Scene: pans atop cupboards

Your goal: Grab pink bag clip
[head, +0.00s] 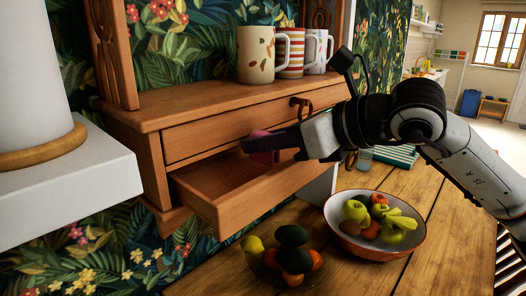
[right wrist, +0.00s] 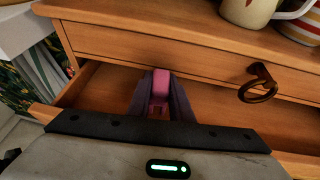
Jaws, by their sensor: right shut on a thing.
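The pink bag clip (head: 264,142) is at the tips of my right gripper (head: 270,144) in the head view, above the open drawer (head: 222,186). In the right wrist view the pink clip (right wrist: 160,88) sits between the two dark fingers of my right gripper (right wrist: 161,92), which are shut on it. The fingers hide part of the clip. The open drawer's bare floor also shows in the right wrist view (right wrist: 105,90). My left gripper is not in view.
Several mugs (head: 256,55) stand on the cabinet top (head: 190,102). A closed drawer with a ring pull (right wrist: 258,82) is just above the open one. A white block (head: 60,185) stands at left.

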